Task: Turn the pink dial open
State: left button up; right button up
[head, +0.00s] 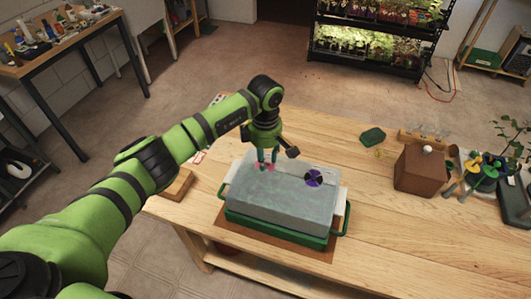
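A seedling box with a cloudy grey lid (280,196) on a green tray (275,231) stands on the wooden table. The pink dial (270,168) is on the left part of the lid's top, partly hidden by my gripper's fingers. My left gripper (267,160) points down over it, with its two teal fingers a little apart at the dial. Whether they grip it is too small to tell. A purple and black dial (314,178) sits further right on the lid, uncovered. My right gripper is not in view.
A brown box (420,170), a small green tray (372,137) and a holder of tools (482,173) stand on the right of the table (400,245). A wooden block (178,186) lies left of the seedling box. The table's front right is clear.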

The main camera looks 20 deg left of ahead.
pick_arm(q)
jog(key=shift+s, duration=0.1)
grip_shut()
jog(key=shift+a+f+n+b, duration=0.1)
jog(key=shift+f+n+b, duration=0.05)
jog(key=shift+n+b, duration=1.4)
jog(key=n+b, duration=0.2)
jog(key=n, duration=0.3)
jog(key=shift+n+b, duration=0.3)
jog(key=shift+n, duration=0.05)
jog(key=n+b, duration=0.2)
jog(key=n, duration=0.2)
jog(key=shift+n+b, duration=0.75)
jog(key=shift+n, duration=1.75)
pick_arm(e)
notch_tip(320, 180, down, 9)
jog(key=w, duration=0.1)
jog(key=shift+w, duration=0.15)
pick_arm(q)
jog(key=shift+s+r, duration=0.1)
jog(key=shift+r, duration=0.1)
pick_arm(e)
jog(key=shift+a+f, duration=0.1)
